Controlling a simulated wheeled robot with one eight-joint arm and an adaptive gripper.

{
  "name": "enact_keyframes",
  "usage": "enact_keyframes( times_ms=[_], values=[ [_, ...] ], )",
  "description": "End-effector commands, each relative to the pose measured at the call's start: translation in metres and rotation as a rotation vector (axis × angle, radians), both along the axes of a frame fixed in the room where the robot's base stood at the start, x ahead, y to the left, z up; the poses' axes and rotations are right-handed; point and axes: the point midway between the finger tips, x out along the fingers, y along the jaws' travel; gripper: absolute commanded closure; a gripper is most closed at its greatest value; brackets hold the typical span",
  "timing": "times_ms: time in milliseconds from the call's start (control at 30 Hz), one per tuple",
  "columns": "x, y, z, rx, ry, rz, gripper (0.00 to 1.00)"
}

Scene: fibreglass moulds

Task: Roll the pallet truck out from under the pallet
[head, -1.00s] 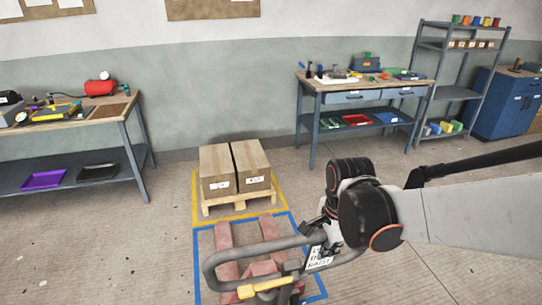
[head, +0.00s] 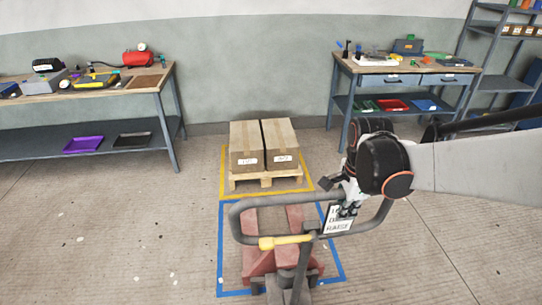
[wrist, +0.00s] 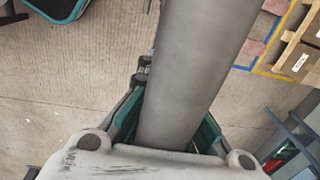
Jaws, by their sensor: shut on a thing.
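The pallet truck has red forks (head: 295,218), a red body (head: 262,262) and a grey looped handle (head: 236,222) with a yellow lever (head: 284,242). It stands inside the blue floor outline. The wooden pallet (head: 266,181) carries two brown cartons (head: 262,145) inside the yellow outline beyond. The forks appear clear of the pallet, with the fork ends partly hidden by the handle. My gripper (head: 346,203) is shut on the right side of the handle loop. In the wrist view its fingers flank the grey handle tube (wrist: 190,70).
The blue floor outline (head: 219,255) adjoins the yellow one (head: 223,165). A workbench (head: 165,85) with tools stands at left, another (head: 400,70) at back right, beside shelving (head: 490,80). A white sign (head: 338,220) hangs at the handle. Floor left of the outlines is clear.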

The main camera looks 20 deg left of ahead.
Motion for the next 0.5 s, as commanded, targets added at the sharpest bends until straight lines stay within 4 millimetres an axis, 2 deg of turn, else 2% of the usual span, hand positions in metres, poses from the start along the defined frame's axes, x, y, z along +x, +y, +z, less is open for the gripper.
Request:
enact_keyframes(
  times_ms=[67, 100, 167, 200, 500],
  values=[
    [-0.0006, 0.001, 0.0034, 0.001, 0.002, 0.002, 1.0],
    [-0.0007, 0.001, 0.0034, 0.001, 0.002, 0.002, 0.87],
    [-0.0007, 0.0008, 0.0032, 0.001, 0.002, 0.001, 0.73],
    [-0.0008, 0.0007, 0.0029, 0.001, 0.002, 0.001, 0.7],
    [-0.0005, 0.0001, 0.0021, 0.0, 0.001, 0.0, 0.7]
  ],
)
